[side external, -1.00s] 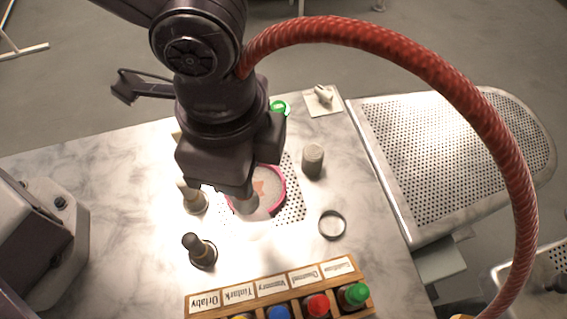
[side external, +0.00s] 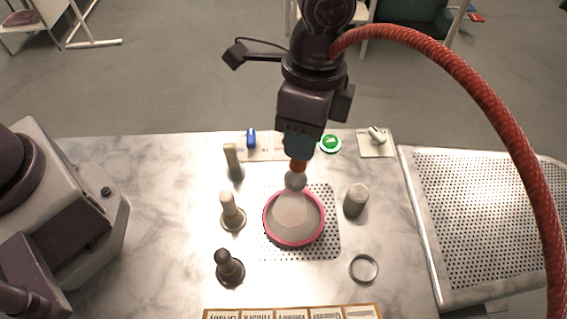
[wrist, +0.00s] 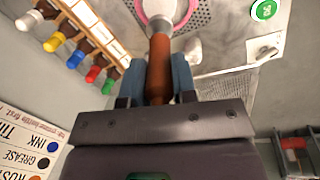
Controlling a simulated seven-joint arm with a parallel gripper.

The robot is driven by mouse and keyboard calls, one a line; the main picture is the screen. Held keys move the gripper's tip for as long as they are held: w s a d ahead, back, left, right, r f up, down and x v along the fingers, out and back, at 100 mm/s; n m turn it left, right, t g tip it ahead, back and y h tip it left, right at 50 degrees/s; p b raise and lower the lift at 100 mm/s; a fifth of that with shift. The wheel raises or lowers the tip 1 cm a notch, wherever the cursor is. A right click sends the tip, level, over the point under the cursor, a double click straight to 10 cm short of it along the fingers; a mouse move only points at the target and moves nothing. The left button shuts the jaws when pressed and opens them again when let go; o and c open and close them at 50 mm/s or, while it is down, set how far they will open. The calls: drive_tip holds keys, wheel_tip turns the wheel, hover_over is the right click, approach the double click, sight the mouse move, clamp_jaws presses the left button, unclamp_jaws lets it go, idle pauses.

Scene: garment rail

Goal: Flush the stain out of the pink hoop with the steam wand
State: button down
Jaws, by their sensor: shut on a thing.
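The pink hoop (side external: 267,228) lies on a perforated plate (side external: 327,243) in the marble table, with pale cloth inside it. My gripper (side external: 299,153) is shut on the orange-brown handle of the steam wand (side external: 298,167), pointing down. The wand's pale round head (side external: 295,181) is over the hoop's far edge, with a whitish, see-through cone below it over the cloth. No clear stain shows through it. In the wrist view the wand handle (wrist: 160,68) sits between my blue fingers, and part of the hoop shows beyond it.
Left of the hoop stand two cream-topped tools (side external: 229,207) and a dark one (side external: 229,266). A grey cylinder (side external: 356,200) and a ring (side external: 364,268) are at right. A green disc (side external: 330,144) lies behind. The wrist view shows a bottle rack (wrist: 105,45) and a stain card (wrist: 25,155).

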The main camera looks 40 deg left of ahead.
sight(303, 172)
drive_tip(key=shift+w+d+r+m, duration=0.2)
drive_tip(key=shift+w+r+m, duration=0.1)
drive_tip(key=shift+m, duration=0.3)
drive_tip(key=shift+f, duration=3)
drive_tip(key=w+a+r+n, duration=0.2)
drive_tip(key=w+a+r, duration=0.1)
drive_tip(key=w+a, duration=0.3)
drive_tip(key=s+a+r+n+h, duration=0.1)
drive_tip(key=a+r+n, duration=0.1)
drive_tip(key=a+n, duration=0.4)
drive_tip(key=s+a+r+n+t, duration=0.1)
drive_tip(key=a+n, duration=0.5)
drive_tip(key=a, duration=1)
drive_tip(key=shift+s+r+t+h, duration=0.3)
drive_tip(key=shift+s+r+h, duration=0.1)
drive_tip(key=shift+s, duration=0.35)
idle(0.9)
